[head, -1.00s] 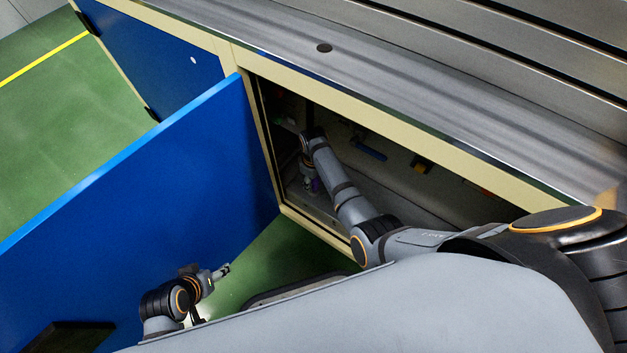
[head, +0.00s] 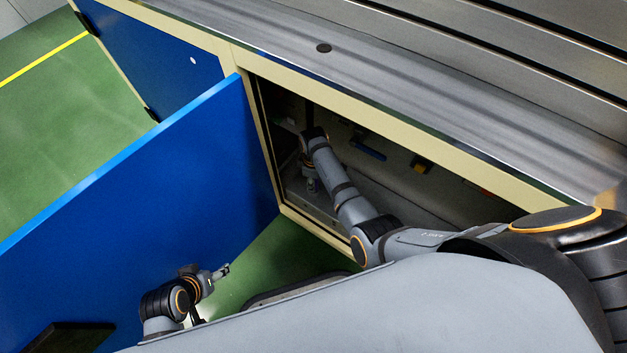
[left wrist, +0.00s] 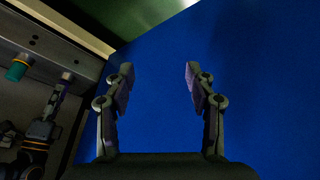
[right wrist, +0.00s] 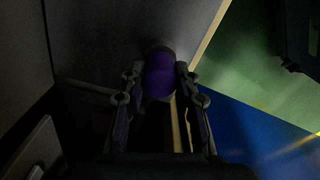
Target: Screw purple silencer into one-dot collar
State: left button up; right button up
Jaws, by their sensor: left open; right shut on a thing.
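The purple silencer (right wrist: 158,80) is between the fingertips of my right gripper (right wrist: 158,78), which is shut on it. Its far end meets a dark round part (right wrist: 157,48) on a grey surface; this looks like a collar, but its dots cannot be made out. In the head view my right gripper (head: 312,186) is inside the dark cabinet. My left gripper (head: 224,270) is open and empty, outside the cabinet; the left wrist view shows its spread fingers (left wrist: 153,75) against the blue door.
The open blue door (head: 150,190) stands left of the cabinet opening. A teal cylindrical part (left wrist: 17,69) shows inside the cabinet, left of my right gripper. Blue (head: 368,150) and yellow (head: 421,163) items are farther right inside. The cabinet frame (head: 310,225) borders my right arm.

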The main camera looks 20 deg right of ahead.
jog(key=m, duration=0.9)
jog(key=o, duration=0.6)
jog(key=shift+o, duration=0.2)
